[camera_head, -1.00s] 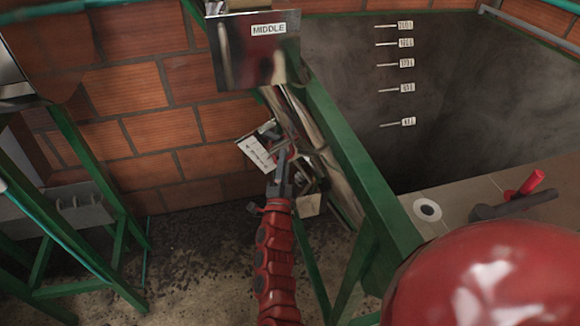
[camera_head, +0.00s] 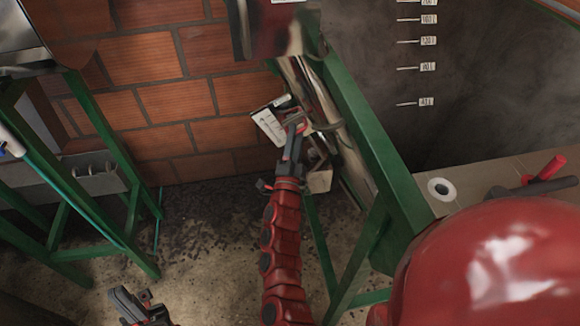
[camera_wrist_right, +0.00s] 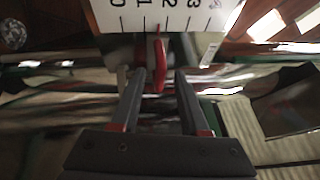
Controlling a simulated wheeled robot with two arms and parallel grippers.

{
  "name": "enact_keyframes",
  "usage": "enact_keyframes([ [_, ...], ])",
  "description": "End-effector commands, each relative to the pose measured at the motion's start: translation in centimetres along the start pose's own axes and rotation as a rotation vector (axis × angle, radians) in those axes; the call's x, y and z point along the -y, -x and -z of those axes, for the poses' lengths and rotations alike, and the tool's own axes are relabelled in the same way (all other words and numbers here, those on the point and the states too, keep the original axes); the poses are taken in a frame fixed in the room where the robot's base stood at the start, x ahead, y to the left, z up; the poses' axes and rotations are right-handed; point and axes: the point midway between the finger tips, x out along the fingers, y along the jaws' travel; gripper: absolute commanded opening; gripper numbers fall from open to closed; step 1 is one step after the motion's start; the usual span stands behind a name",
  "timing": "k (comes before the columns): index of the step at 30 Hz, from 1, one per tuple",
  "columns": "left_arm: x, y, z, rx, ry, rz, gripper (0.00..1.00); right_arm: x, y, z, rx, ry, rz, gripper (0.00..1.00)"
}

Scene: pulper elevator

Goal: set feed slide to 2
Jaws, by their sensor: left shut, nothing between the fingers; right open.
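The white scale plate (camera_wrist_right: 165,18) with marks 0 to 4 is at the top of the right wrist view. A red slide tab (camera_wrist_right: 159,62) stands against it, between marks 1 and 2. My right gripper (camera_wrist_right: 160,78) is open, one finger on each side of the tab's lower part; I cannot tell whether they touch it. In the head view the plate (camera_head: 269,127) is low beside the green frame, and my right gripper (camera_head: 296,122) reaches up to it and partly hides the slide. My left gripper (camera_head: 124,301) is shut and empty at the bottom left, away from the scale.
A slanted green frame (camera_head: 380,150) runs close to the right of the slide. A brick wall (camera_head: 165,110) is behind. A green stand (camera_head: 100,150) is at the left. A tiled ledge with a red-handled valve (camera_head: 545,172) is at the right. Open floor (camera_head: 215,240) lies between.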

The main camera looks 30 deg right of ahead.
Motion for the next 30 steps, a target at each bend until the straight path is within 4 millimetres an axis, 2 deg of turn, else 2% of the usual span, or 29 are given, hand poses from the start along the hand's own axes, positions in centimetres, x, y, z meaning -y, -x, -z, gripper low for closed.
enact_keyframes([
  [9,0.0,0.9,-0.1,0.000,0.000,0.000,0.00,-0.3,8.5,-0.3,0.009,0.001,-0.004,0.45],
  [15,-0.1,1.1,-0.2,0.000,0.000,0.000,0.00,-0.2,12.9,-0.1,0.006,0.000,-0.003,0.45],
  [21,-0.1,1.2,-0.2,0.000,0.000,0.000,0.00,-0.1,15.3,-0.1,0.004,0.001,-0.002,0.45],
  [30,-0.1,1.2,-0.2,0.000,0.000,0.000,0.00,0.0,15.7,0.0,0.002,0.001,-0.001,0.45],
])
